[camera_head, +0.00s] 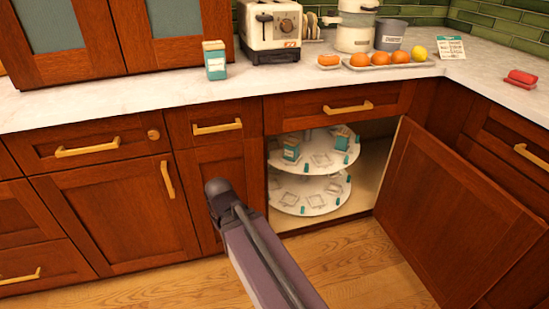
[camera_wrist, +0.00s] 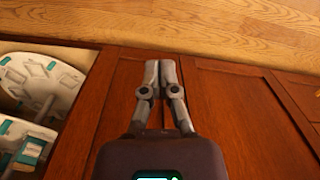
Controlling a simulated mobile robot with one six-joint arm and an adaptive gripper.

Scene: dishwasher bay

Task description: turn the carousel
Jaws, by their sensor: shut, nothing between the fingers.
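The carousel (camera_head: 319,165) is a white two-tier turntable inside the open corner cabinet, with small teal pegs around its rims and pale outlined squares on its shelves. Two teal-and-white boxes, one at the left (camera_head: 291,149) and one at the right (camera_head: 341,139), stand on its upper tier. The carousel also shows at the left of the wrist view (camera_wrist: 22,88). My gripper (camera_wrist: 160,66) is shut and empty, in front of a closed wooden cabinet front beside the opening, apart from the carousel. In the head view its fingers are hidden.
The cabinet door (camera_head: 450,205) stands open at the right of the opening. Brass handles (camera_head: 168,180) stick out from nearby fronts. The wooden floor (camera_head: 345,262) is clear.

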